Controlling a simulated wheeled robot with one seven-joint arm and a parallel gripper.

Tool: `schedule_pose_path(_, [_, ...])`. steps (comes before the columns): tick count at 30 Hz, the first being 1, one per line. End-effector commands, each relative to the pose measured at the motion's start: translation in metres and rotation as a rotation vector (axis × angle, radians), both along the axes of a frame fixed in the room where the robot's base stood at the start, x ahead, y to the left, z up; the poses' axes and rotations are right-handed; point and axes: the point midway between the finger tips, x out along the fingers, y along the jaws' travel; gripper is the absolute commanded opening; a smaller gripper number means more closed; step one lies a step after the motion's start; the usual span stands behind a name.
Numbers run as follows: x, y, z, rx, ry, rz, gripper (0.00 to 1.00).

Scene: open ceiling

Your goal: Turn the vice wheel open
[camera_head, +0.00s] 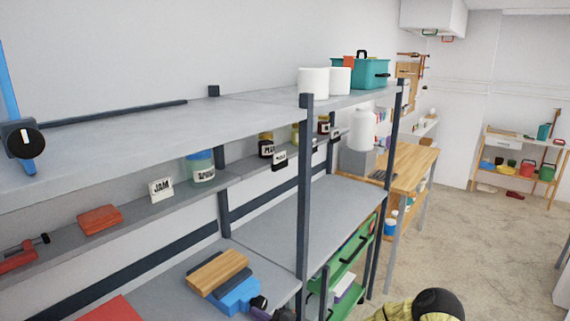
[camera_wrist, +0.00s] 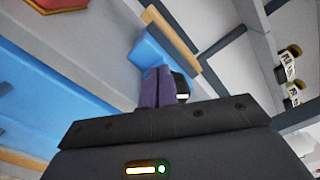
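A blue vice (camera_head: 235,294) lies on the lower shelf with a light wooden block (camera_head: 218,273) against it. Its small black wheel (camera_head: 259,303) faces my gripper. In the wrist view the vice is the blue shape (camera_wrist: 160,45) with the wood strip beside it. My gripper (camera_head: 268,312) is at the bottom edge of the head view, its tips close to the wheel. In the wrist view its purple fingers (camera_wrist: 160,86) are close together, with the black wheel (camera_wrist: 182,84) at their right. Nothing shows between the fingers. Whether they touch the wheel is hidden.
A dark post (camera_head: 304,200) stands just right of my gripper. The upper shelf (camera_head: 150,125) hangs above, with a blue clamp (camera_head: 22,135) at left. A red item (camera_head: 112,309) lies left of the vice. The shelf behind right (camera_head: 310,212) is bare.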

Motion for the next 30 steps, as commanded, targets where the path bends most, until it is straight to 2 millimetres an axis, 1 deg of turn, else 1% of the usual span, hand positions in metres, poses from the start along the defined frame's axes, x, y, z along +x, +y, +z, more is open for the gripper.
schedule_pose_path(1, [0.000, -0.001, -0.003, -0.002, 0.003, -0.002, 0.00])
schedule_pose_path(21, [-0.002, 0.001, -0.013, -0.001, 0.002, -0.003, 0.00])
schedule_pose_path(30, [-0.002, 0.001, -0.014, -0.001, 0.002, -0.004, 0.00])
